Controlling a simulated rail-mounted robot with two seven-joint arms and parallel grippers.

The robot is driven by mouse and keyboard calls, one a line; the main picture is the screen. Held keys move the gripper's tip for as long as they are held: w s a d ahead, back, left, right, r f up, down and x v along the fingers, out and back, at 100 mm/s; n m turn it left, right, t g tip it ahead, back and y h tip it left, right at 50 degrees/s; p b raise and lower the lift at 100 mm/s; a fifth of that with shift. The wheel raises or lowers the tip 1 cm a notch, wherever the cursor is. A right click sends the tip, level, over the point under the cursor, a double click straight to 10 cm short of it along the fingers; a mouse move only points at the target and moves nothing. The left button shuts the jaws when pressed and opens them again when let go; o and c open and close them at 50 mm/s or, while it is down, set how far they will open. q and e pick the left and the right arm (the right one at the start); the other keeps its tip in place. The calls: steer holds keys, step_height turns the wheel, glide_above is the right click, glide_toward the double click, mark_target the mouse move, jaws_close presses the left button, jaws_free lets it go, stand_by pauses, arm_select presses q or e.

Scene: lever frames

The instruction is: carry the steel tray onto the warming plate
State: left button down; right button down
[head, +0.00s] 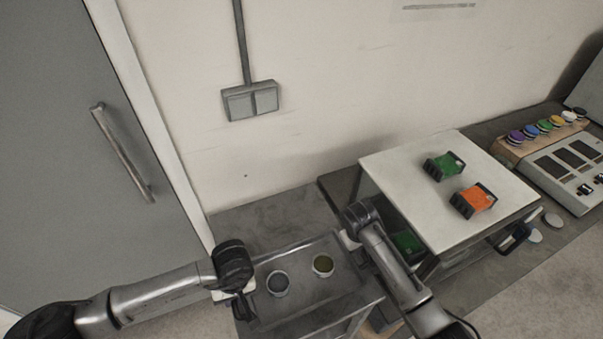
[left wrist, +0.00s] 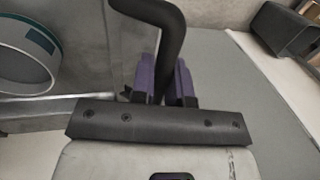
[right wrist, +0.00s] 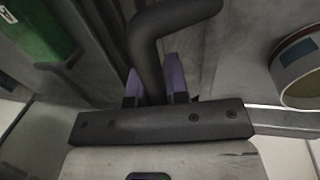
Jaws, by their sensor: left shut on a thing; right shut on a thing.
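The steel tray (head: 312,292) is a grey, shallow, walled tray at the bottom middle of the head view. A grey-topped cup (head: 278,283) and an olive-topped cup (head: 323,265) stand upright in it. My left gripper (left wrist: 166,84) is shut on a black bar handle (left wrist: 170,45) at the tray's left end. My right gripper (right wrist: 157,84) is shut on the black handle (right wrist: 150,42) at the right end; in the head view my arm covers that handle. I cannot make out the warming plate for certain in any view.
A white-topped stand (head: 430,205) is close right of the tray, carrying a green block (head: 445,166) and an orange block (head: 473,201). Another green block (head: 407,242) sits underneath. A control panel (head: 565,165) stands far right. The grey counter behind the tray (head: 265,218) is bare.

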arm_select(q)
steer(key=shift+r, duration=0.1)
arm_select(e)
steer(key=shift+r, duration=0.1)
